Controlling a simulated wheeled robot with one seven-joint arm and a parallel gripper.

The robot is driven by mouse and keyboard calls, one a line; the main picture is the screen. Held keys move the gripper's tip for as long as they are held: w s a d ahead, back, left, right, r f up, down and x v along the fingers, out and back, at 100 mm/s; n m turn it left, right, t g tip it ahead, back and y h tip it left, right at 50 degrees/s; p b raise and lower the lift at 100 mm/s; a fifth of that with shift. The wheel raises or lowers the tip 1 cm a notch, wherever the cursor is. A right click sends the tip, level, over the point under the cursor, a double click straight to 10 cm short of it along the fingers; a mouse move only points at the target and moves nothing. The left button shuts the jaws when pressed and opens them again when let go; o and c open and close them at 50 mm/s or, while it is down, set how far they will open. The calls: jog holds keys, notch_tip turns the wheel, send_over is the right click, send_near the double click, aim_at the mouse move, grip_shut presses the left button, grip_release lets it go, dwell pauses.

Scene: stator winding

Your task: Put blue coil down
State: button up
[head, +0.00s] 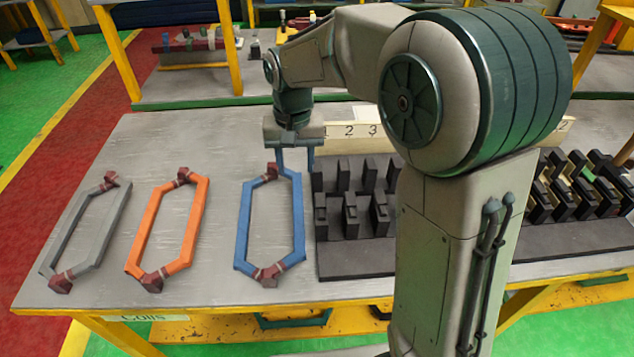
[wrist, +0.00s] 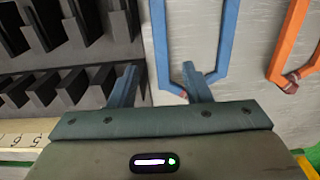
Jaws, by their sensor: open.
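The blue coil (head: 244,225), an elongated hexagonal loop with dark red wrapped ends, lies on the grey table (head: 150,145) between the orange coil (head: 195,222) and the black slotted block. My gripper (head: 295,168) is above the far end of the blue coil, its fingers pointing down. In the wrist view my gripper (wrist: 160,85) has its two fingers spread apart, with nothing held between them. The blue coil (wrist: 228,35) shows there beyond the fingers, and one finger overlaps its near end. I cannot tell whether that finger touches it.
The orange coil and a grey coil (head: 118,218) lie to the left on the table. The black slotted block (head: 355,262) stands close to the right of the blue coil, with a numbered strip (head: 345,132) behind it. Bare table lies between the coils.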

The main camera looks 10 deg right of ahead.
jog(key=s+d+t, duration=0.1)
jog(key=s+d, duration=0.6)
jog(key=s, duration=0.2)
jog(key=s+d+r+t, duration=0.1)
jog(key=s+d+t, duration=0.1)
jog(key=s+d, duration=0.4)
jog(key=s, duration=0.4)
jog(key=shift+d+r, duration=0.15)
jog(key=shift+d, duration=0.2)
